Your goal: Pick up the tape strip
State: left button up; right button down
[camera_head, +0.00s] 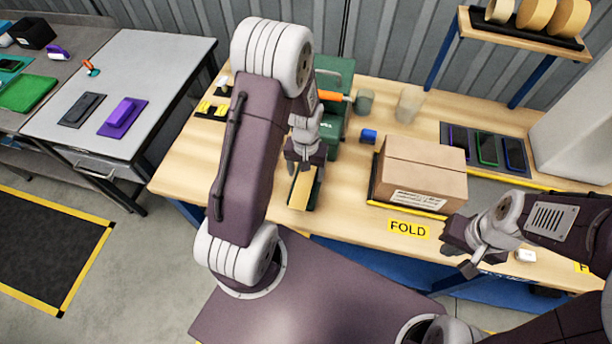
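A tan tape strip (301,191) shows at the front of a dark green dispenser (318,196) near the table's front edge. My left gripper (304,167) is directly above the strip's far end, pointing down, with its fingers apart. Whether it touches the strip cannot be told. My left arm hides part of the table and dispenser. My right gripper (461,259) is open and empty at the front edge, right of the FOLD label (408,229).
A closed brown carton (422,170) stands right of the dispenser. A blue item (368,136) and clear cups (409,104) stand behind. Phones (487,148) lie at the right, below a shelf of tape rolls (535,14). A grey side table (150,62) is at the left.

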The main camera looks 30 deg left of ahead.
pick_arm(q)
jog(key=c, duration=0.9)
jog(key=shift+r, duration=0.1)
